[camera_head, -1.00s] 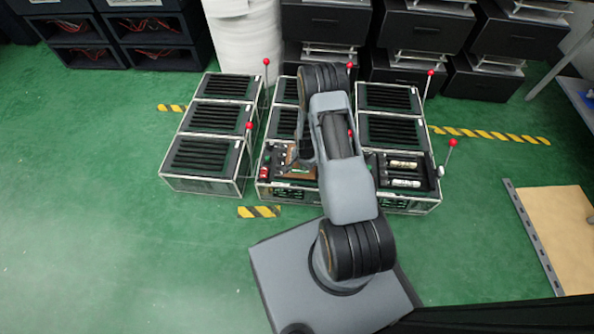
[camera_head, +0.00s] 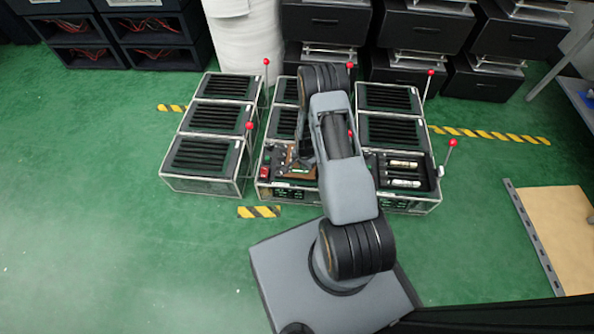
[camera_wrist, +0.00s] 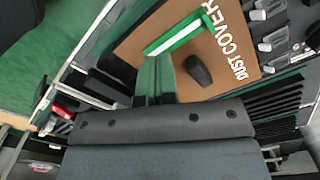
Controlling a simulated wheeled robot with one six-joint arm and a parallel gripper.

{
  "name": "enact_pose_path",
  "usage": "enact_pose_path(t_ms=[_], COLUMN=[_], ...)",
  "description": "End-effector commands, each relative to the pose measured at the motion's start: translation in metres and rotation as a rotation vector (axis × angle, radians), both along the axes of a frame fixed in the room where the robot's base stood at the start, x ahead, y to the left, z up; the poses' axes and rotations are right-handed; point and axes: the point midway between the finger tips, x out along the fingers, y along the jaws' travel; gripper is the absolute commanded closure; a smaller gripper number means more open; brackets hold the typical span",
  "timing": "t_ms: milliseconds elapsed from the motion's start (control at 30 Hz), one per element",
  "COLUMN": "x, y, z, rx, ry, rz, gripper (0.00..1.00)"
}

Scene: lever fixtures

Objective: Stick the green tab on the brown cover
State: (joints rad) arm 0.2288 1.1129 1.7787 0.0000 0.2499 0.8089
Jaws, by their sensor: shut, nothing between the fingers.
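The brown cover (camera_wrist: 128,47), marked DUST COVER, fills the top middle of the wrist view. In the head view, the brown cover (camera_head: 290,176) is partly hidden by my arm. The green tab (camera_wrist: 172,42), a strip with white on it, lies slanted across the cover; its left end is near the cover's middle. My gripper (camera_wrist: 156,60) is shut and empty, its fingertips just below the tab in the wrist view. I cannot tell whether they touch it. A black knob (camera_wrist: 198,71) stands on the cover right of the fingers.
Metal clips or switches (camera_wrist: 268,30) line the cover's right side. A red part (camera_wrist: 62,112) sits at lower left. Ribbed black boxes (camera_head: 205,152) and upright levers with red knobs (camera_head: 249,126) surround the spot. Green floor (camera_head: 110,250) is clear at left.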

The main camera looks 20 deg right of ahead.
Motion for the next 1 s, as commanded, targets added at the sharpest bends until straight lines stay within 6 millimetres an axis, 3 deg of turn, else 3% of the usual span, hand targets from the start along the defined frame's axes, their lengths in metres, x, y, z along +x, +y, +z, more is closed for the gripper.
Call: enact_pose_path(t_ms=[1000], x=[0.0], y=[0.0], z=[-0.012], rx=[0.0], ry=[0.0], rz=[0.0], gripper=[1.0])
